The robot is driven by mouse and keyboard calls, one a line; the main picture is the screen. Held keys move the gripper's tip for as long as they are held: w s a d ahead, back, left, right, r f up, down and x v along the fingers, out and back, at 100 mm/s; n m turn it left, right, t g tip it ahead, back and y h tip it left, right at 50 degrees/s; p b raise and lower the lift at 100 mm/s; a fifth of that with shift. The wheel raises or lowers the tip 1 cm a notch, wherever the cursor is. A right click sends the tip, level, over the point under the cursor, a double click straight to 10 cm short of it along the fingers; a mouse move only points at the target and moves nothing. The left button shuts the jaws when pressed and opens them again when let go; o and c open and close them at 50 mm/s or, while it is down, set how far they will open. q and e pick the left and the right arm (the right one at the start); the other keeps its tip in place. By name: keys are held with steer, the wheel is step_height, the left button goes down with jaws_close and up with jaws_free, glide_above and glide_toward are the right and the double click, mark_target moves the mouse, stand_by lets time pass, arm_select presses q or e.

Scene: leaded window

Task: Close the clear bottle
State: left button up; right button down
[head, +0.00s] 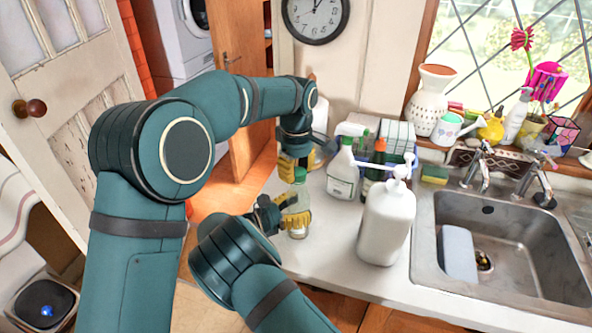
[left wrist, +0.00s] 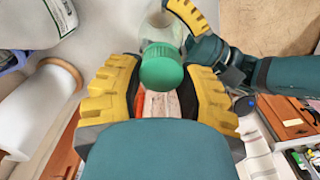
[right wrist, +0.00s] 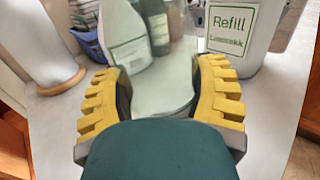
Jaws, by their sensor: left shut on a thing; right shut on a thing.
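The clear bottle (head: 297,231) is see-through and stands upright on the white counter. My right gripper (head: 292,215) is shut around its body from the side; the bottle also fills the right wrist view (right wrist: 150,85) between the yellow fingers. The green cap (head: 299,175) is at the bottle's mouth, below my left gripper (head: 298,166), which comes down from above and is shut on it. The cap also shows between the yellow fingers in the left wrist view (left wrist: 162,68). I cannot tell whether the cap touches or is threaded on the neck.
A large white pump bottle (head: 386,225) stands close to the right. A white spray bottle (head: 343,175) and a dark bottle (head: 375,172) stand behind. The sink (head: 425,255) is further right, with a sponge (head: 434,174) at its back edge. The counter's front is clear.

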arm_select(q)
steer(key=m, duration=0.4)
steer(key=shift+d, duration=0.1)
steer(key=m, duration=0.3)
steer(key=shift+w+d+m, duration=0.1)
steer(key=shift+m, duration=0.3)
steer(key=m, duration=0.5)
steer(key=shift+d, duration=0.15)
steer(key=m, duration=0.6)
steer(key=shift+d, duration=0.15)
steer(key=m, duration=0.5)
steer(key=shift+s+m, duration=0.3)
steer(key=m, duration=0.3)
steer(key=shift+s+d+m, duration=0.1)
steer(key=shift+m, duration=0.3)
steer(key=m, duration=0.3)
steer(key=shift+s+m, duration=0.1)
steer(key=shift+m, duration=0.2)
steer(key=m, duration=0.5)
steer(key=shift+s+f, duration=0.1)
steer(key=m, duration=0.5)
steer(key=shift+s+a+m, duration=0.1)
steer(key=shift+a+m, duration=0.2)
steer(key=shift+m, duration=0.1)
steer(key=m, duration=0.6)
steer(key=shift+a+m, duration=0.15)
steer(key=shift+m, duration=0.15)
steer(key=o, duration=0.8)
steer(key=shift+c, duration=0.2)
